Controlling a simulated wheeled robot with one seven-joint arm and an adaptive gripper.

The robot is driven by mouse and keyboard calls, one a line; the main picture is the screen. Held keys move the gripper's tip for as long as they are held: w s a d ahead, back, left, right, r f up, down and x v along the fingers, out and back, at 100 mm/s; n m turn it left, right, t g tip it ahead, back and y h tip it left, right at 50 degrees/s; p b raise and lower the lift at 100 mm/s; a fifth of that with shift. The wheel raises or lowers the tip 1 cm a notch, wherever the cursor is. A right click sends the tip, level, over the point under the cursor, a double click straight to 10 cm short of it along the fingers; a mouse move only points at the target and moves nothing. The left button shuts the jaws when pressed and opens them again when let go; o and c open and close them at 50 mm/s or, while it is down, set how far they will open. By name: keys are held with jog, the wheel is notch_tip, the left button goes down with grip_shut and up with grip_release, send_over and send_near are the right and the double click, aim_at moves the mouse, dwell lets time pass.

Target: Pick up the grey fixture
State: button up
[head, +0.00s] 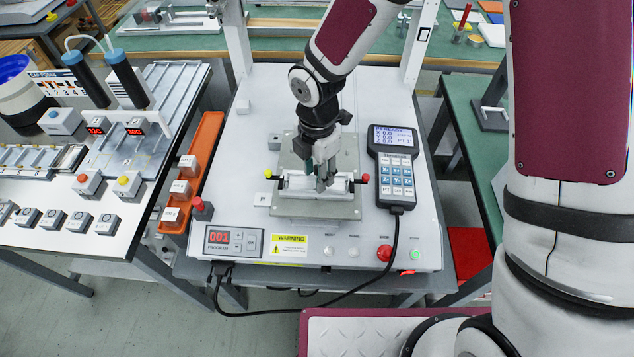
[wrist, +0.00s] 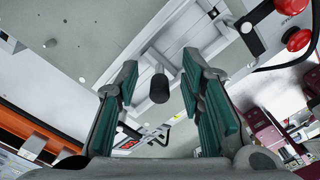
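The grey fixture (head: 300,186) appears to be the light grey block lying crosswise on a grey plate (head: 325,209) at the middle of the white gantry machine. A yellow knob (head: 268,174) is at its left end and a red knob (head: 365,178) at its right end. My gripper (head: 325,182) points down over the fixture's middle and hides part of it. In the wrist view, my gripper (wrist: 160,68) is open, with teal pads apart. A dark cylinder (wrist: 158,86) shows between the fingers. I cannot tell whether the fingers touch the fixture.
A handheld controller (head: 394,165) stands right of the plate, its cable running forward. A program display (head: 233,240) and buttons line the machine's front edge. An orange tray (head: 207,140) lies along the left. White gantry posts (head: 238,45) rise behind, left and right.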

grip_shut()
jog(key=shift+r, duration=0.2)
